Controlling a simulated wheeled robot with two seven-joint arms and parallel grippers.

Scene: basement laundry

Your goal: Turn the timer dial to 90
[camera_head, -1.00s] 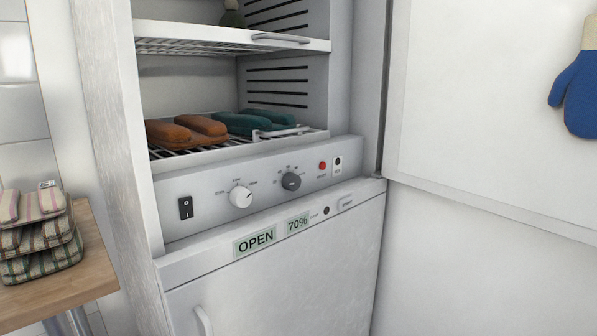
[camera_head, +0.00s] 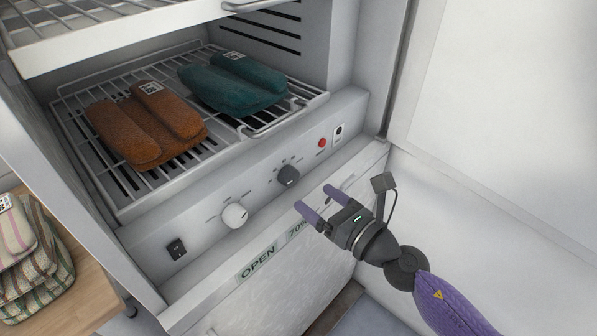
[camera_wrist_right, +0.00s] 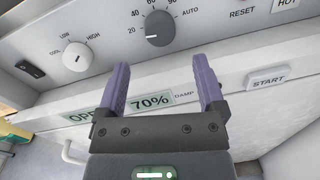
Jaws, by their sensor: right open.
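The timer dial (camera_head: 288,175) is a dark grey round knob on the white control panel. My right gripper (camera_head: 318,199) has purple fingers spread open and empty. It is in front of and below the dial, apart from it; the fingers show in the right wrist view (camera_wrist_right: 160,66) too. My left gripper is not in view.
A white knob (camera_head: 235,215), a black rocker switch (camera_head: 177,249) and a red reset button (camera_head: 322,143) share the panel. Above, a wire rack (camera_head: 102,180) holds brown (camera_head: 150,124) and teal (camera_head: 234,84) cloth bundles. The open door (camera_head: 500,120) stands at the right.

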